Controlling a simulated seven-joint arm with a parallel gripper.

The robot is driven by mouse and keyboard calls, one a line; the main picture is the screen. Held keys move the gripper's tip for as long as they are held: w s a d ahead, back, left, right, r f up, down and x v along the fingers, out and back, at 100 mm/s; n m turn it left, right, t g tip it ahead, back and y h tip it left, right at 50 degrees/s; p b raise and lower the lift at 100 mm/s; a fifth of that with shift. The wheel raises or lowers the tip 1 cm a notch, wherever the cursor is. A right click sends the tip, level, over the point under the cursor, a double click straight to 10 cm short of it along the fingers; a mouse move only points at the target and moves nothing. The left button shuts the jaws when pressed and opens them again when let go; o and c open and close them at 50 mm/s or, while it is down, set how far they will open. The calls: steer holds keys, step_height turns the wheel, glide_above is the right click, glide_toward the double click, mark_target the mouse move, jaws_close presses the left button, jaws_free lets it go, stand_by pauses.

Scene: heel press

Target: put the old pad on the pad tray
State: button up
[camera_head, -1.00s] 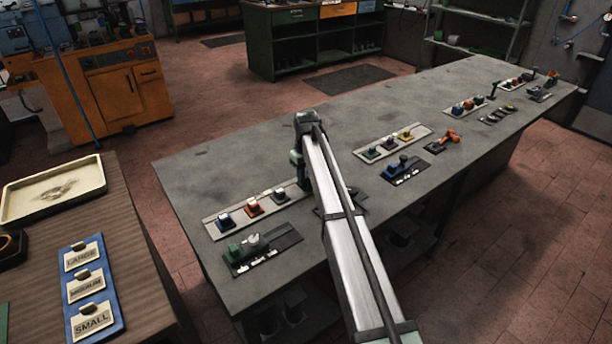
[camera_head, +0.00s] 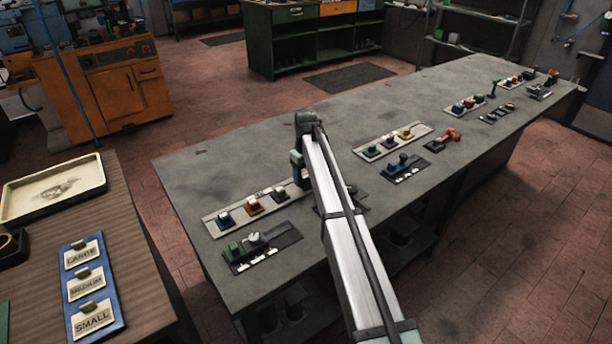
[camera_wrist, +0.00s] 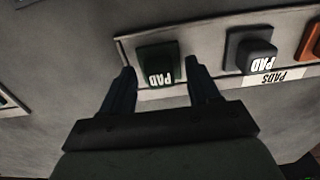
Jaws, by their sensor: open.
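In the wrist view a dark green pad (camera_wrist: 159,64) marked PAD sits on a pale strip labelled PADS (camera_wrist: 276,79). My gripper (camera_wrist: 161,72) is open, with one finger on each side of the green pad; I cannot tell whether they touch it. A dark grey pad (camera_wrist: 250,52) sits beside it, then an orange one at the picture's edge. In the head view my gripper is mostly hidden behind my arm, near the right end of the near pale strip (camera_head: 213,228). Nothing I see marks one pad as old or any tray as the pad tray.
A cream tray (camera_head: 95,178) with a stained floor lies on the wooden table at left, beside a blue board (camera_head: 77,248) of size cards. A dark plate (camera_head: 290,235) with small blocks lies before the near strip. More strips stand further right.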

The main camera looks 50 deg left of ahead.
steer(key=shift+r, duration=0.1)
step_height(320, 180, up, 14)
stand_by(0.6)
